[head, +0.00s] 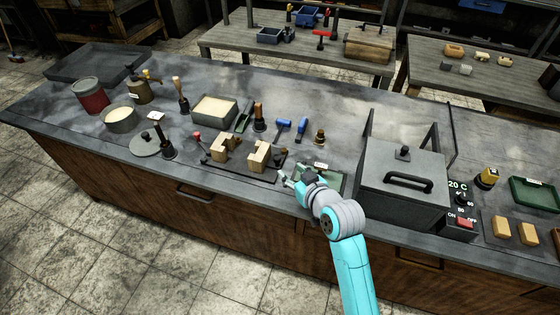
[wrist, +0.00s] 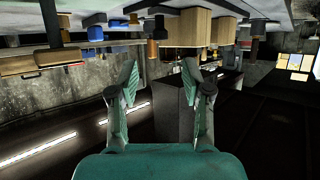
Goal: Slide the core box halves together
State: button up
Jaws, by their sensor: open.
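The two core box halves are light wooden blocks, the left half (head: 227,147) and the right half (head: 260,157). They stand upright on a dark base plate (head: 238,172) with a visible gap between them. My gripper (head: 286,178) is to the right of the right half, near the plate's right end, apart from both blocks. In the wrist view, which is upside down, my gripper (wrist: 160,82) is open and empty, with wooden blocks (wrist: 188,28) at the top beyond the fingers.
A large grey box oven (head: 400,190) stands right of my arm. Behind the plate are a sand tray (head: 214,110), a dark rammer (head: 259,120) and blue-headed hammers (head: 282,124). A round lid (head: 152,146) lies to the left.

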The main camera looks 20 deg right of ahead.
aim_at(278, 160)
jog(key=x, duration=0.8)
jog(key=shift+w+f, duration=0.15)
jog(key=shift+w, duration=0.2)
jog(key=shift+a, duration=0.1)
grip_shut()
